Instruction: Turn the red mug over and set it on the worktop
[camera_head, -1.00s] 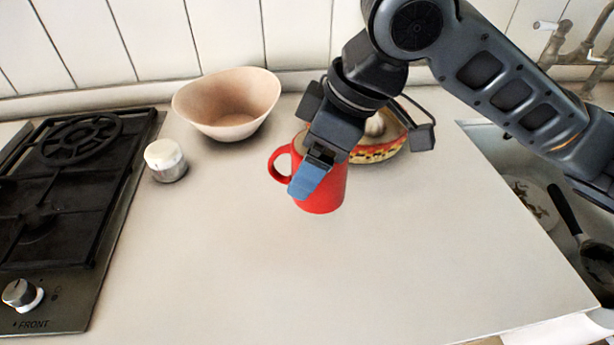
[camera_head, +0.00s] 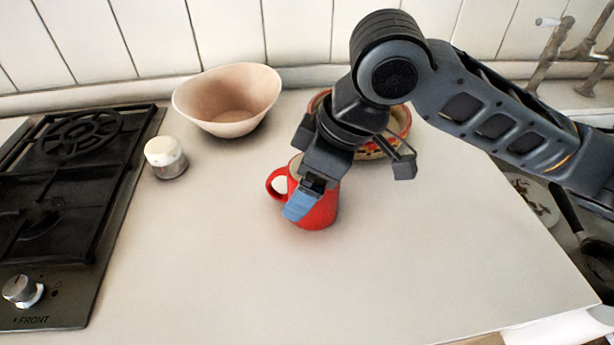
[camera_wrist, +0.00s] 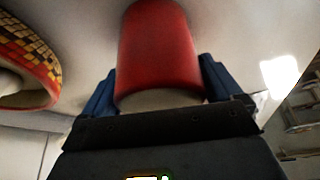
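The red mug (camera_head: 322,212) is over the middle of the worktop (camera_head: 230,270), its handle to the left in the head view. My gripper (camera_head: 303,203) reaches down over it from the upper right, with a blue finger across its near side. In the wrist view the mug (camera_wrist: 160,50) sits between both blue fingers of my gripper (camera_wrist: 158,85), which appear to press its sides. A pale end of the mug faces my palm. I cannot tell whether it is the mouth or the base, or whether the mug touches the worktop.
A pale pink bowl (camera_head: 228,105) stands at the back. A white-topped jar (camera_head: 166,158) is beside the black hob (camera_head: 60,200) on the left. A patterned bowl (camera_head: 400,122) is behind my gripper. The sink holds a pan (camera_head: 598,255). The front worktop is clear.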

